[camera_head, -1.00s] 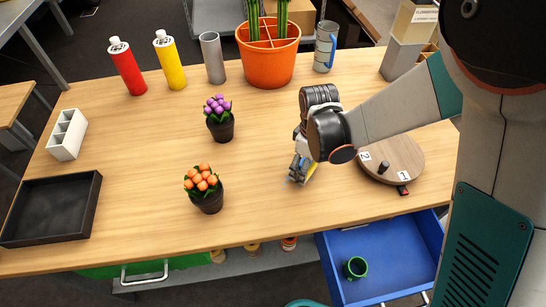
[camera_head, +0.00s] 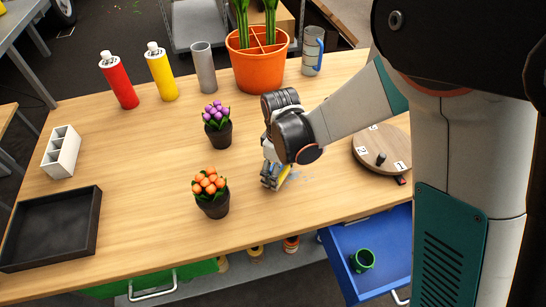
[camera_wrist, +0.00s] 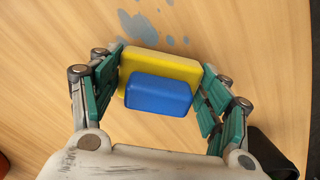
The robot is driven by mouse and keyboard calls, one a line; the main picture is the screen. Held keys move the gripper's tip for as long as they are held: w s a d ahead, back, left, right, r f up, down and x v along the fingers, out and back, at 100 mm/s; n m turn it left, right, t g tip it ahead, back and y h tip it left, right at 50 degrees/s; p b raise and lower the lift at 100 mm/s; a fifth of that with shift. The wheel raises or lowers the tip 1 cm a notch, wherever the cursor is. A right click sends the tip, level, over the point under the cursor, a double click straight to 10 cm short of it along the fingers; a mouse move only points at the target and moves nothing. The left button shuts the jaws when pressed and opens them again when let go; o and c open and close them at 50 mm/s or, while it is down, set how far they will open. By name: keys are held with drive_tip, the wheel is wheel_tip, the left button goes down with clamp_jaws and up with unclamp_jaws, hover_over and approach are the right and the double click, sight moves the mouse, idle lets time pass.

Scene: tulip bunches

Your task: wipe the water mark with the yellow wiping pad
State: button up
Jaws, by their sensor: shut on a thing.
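My gripper (camera_wrist: 162,95) is shut on the wiping pad, which has a yellow base (camera_wrist: 148,60) and a blue block (camera_wrist: 158,94) on top. In the head view my gripper (camera_head: 273,177) is low at the table, right of the orange-flowered pot, and a bit of the yellow pad (camera_head: 284,174) shows beside the fingers. The water mark (camera_wrist: 143,28) is a set of grey-blue blotches on the wood, just beyond the pad's far edge in the wrist view. In the head view part of it (camera_head: 297,178) shows right of the gripper; my gripper hides the rest.
Orange-flowered (camera_head: 211,193) and purple-flowered (camera_head: 218,126) pots stand left of my gripper. A round wooden board (camera_head: 372,163) lies to the right. A blue drawer (camera_head: 352,238) is open below the front edge. A black tray (camera_head: 50,262) lies at far left.

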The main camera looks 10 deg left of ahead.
wheel_tip(320, 180, up, 4)
drive_tip(key=shift+d+f+p, duration=0.15)
drive_tip(key=shift+p, duration=0.7)
drive_tip(key=shift+r, duration=0.3)
drive_tip(key=shift+r+p, duration=1.4)
drive_tip(key=shift+r, duration=0.55)
